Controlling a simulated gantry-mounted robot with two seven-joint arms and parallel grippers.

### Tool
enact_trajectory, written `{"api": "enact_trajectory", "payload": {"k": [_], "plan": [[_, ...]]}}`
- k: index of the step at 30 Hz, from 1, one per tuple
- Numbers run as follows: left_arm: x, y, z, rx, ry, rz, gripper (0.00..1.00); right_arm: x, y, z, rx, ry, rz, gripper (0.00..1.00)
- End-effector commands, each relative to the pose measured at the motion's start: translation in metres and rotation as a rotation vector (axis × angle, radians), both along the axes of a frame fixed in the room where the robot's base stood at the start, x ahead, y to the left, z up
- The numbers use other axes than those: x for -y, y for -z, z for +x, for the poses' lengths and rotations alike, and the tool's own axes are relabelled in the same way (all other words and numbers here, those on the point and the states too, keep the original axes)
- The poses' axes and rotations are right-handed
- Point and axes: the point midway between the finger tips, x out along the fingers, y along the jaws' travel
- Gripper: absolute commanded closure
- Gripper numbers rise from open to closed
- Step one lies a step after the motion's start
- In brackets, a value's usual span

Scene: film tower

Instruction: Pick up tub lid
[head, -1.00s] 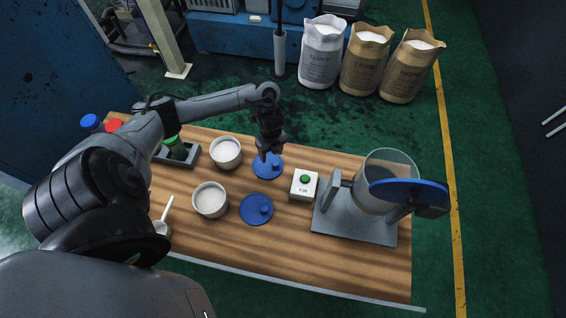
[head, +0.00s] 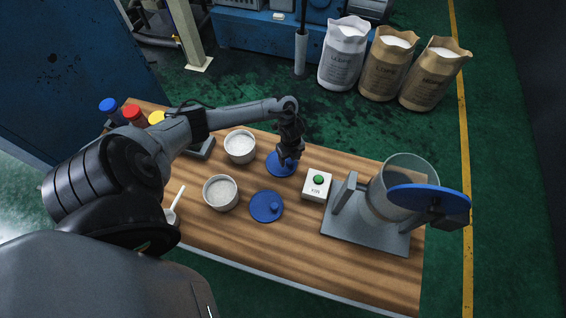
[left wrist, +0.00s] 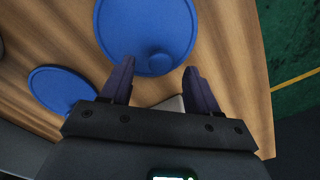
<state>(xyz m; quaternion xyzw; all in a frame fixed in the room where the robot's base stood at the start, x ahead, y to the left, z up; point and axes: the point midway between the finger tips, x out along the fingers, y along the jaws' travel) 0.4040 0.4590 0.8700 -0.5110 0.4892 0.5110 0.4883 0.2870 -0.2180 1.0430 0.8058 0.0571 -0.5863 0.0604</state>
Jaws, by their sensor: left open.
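Two round blue tub lids with small knobs lie flat on the wooden table. The far lid (head: 275,168) is under my left gripper (head: 289,160), and the near lid (head: 260,209) lies clear of it. My left gripper points down with its fingers open. The near lid (left wrist: 60,88) is at the left there. Two white tubs of pale powder (head: 240,148) (head: 221,193) stand open left of the lids.
A white box with a green button (head: 317,184) stands close right of the far lid. A grey machine with a clear drum (head: 375,215) fills the table's right end. A white scoop (head: 173,207) and several coloured-cap bottles (head: 132,115) are at the left. The front middle is bare.

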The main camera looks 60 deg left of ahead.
Motion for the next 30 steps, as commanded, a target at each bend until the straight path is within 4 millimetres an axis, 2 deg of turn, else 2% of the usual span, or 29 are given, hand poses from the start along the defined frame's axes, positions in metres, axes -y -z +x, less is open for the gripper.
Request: {"api": "enact_trajectory", "payload": {"k": [4, 13, 24, 25, 30], "plan": [[-0.0005, 0.014, 0.0001, 0.001, -0.002, 0.001, 0.39, 0.0002, 0.0029, 0.0002, 0.0, 0.0, -0.001, 0.57], [-0.001, 0.0164, 0.0, 0.001, 0.0, 0.001, 0.39, 0.0012, 0.0029, 0.0002, 0.001, -0.003, -0.005, 0.57], [-0.001, 0.0161, 0.0, 0.001, -0.001, 0.001, 0.96, 0.002, 0.0029, 0.0001, 0.0, -0.006, -0.008, 0.57], [-0.001, 0.0161, 0.0, 0.001, -0.001, 0.001, 0.99, 0.002, 0.0029, 0.0001, 0.0, -0.006, -0.008, 0.57], [-0.0011, 0.016, 0.0001, 0.001, -0.001, 0.001, 0.99, 0.0017, 0.0029, 0.0002, 0.001, -0.005, -0.008, 0.57]]}}
